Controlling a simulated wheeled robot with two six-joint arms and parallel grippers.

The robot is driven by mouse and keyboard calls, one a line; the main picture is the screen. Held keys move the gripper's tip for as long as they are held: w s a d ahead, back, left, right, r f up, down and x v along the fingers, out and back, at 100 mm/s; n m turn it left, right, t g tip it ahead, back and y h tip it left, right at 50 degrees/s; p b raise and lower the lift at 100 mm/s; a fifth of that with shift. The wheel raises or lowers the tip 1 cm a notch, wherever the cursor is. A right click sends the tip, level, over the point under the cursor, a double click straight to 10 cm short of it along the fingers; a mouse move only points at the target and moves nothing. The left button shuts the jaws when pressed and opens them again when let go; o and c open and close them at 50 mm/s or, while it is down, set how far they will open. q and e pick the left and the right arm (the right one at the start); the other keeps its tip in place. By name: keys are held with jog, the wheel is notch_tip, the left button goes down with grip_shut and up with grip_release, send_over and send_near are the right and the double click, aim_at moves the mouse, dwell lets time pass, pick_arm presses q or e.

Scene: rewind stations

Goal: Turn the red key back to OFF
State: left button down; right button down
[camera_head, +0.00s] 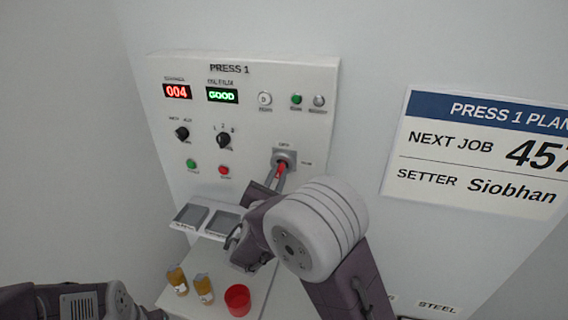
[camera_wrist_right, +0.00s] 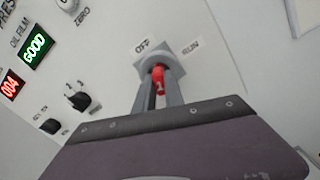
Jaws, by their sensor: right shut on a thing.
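The red key (camera_head: 282,169) sits in a grey key switch (camera_head: 284,157) on the lower right of the PRESS 1 panel (camera_head: 250,118). In the right wrist view the red key (camera_wrist_right: 158,78) stands in the grey switch housing (camera_wrist_right: 160,60), with an OFF label at its upper left and a RUN label at its right. My right gripper (camera_wrist_right: 159,92) is shut on the red key, one finger on each side of it. In the head view the right gripper (camera_head: 280,177) is partly hidden by its own wrist. My left arm shows at the bottom left; its gripper jaws are not visible.
A red display (camera_head: 177,92) reads 004 and a green display (camera_head: 222,96) reads GOOD. Black knobs (camera_head: 223,140) and small buttons are on the panel. Below, a shelf with trays (camera_head: 190,215) juts out. Two amber containers (camera_head: 203,287) and a red cup (camera_head: 237,299) stand lower down.

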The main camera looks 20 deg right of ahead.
jog(key=shift+r+n+p, duration=0.1)
jog(key=shift+n+p, duration=2.05)
jog(key=shift+n, duration=0.75)
jog(key=c, duration=1.3)
grip_release()
jog(key=shift+d, duration=0.1)
jog(key=shift+c, duration=0.2)
